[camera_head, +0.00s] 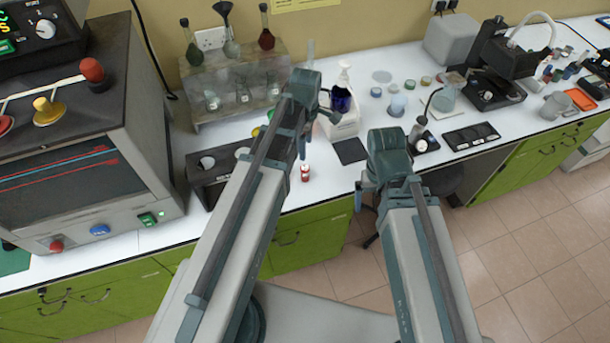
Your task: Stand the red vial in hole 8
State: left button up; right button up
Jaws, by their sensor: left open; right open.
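A small red vial (305,173) with a white part stands on the white bench near its front edge, just right of my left arm. A dark rack (207,193) with round openings lies left of that arm, which hides part of it. Hole numbers are too small to read. My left gripper (316,128) is open, above the bench and beyond the vial in the picture; it is apart from the vial. My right gripper (366,196) is open near the front edge, right of the vial, and largely hidden by its own arm.
A large oven-like machine (80,150) fills the left of the bench. A shelf (235,85) with flasks stands behind the rack. A white bin with a pump bottle (343,120) is behind the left gripper. A dark mat (350,150) lies between the grippers. Clear bench surrounds the vial.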

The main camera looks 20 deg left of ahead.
aim_at(305, 168)
pick_arm(q)
notch_tip(305, 168, down, 7)
jog(key=b, duration=0.6)
jog(key=shift+f, duration=0.2)
notch_tip(305, 168, down, 5)
jog(key=b, duration=0.5)
jog(key=shift+w+a+f+b, duration=0.1)
jog(key=shift+w+a+b, duration=0.05)
jog(key=shift+b, duration=0.2)
grip_shut()
